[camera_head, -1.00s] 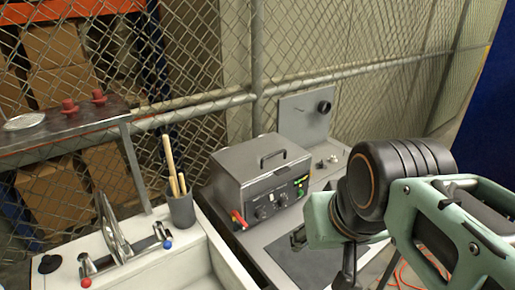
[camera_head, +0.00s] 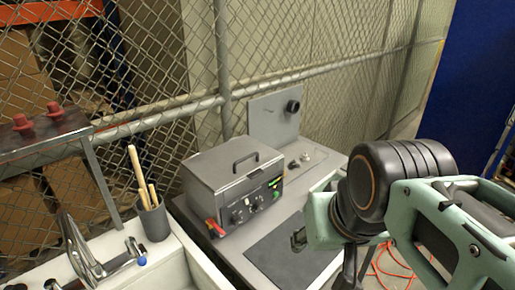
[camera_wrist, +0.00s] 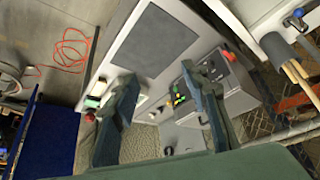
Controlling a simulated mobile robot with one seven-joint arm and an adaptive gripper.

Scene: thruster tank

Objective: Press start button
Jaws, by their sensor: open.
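The grey box-shaped machine (camera_head: 232,180) with a top handle stands on the bench. Its front panel has dark knobs, a small lit green display (camera_head: 273,183) and a green button (camera_head: 276,195). A red part (camera_head: 214,228) sits at the panel's left end. In the wrist view, the machine (camera_wrist: 238,92) is partly behind the right finger, with green and red spots on its panel. My gripper (camera_wrist: 158,74) is open and empty, apart from the panel. In the head view, my arm hides most of it, to the right of the machine.
A dark mat (camera_head: 290,252) lies on the bench before the machine. An upright plate with a black knob (camera_head: 293,106) stands behind. A cup of wooden sticks (camera_head: 153,220) and a white sink are at left. A chain-link fence runs behind. An orange cable (camera_head: 385,262) lies on the floor.

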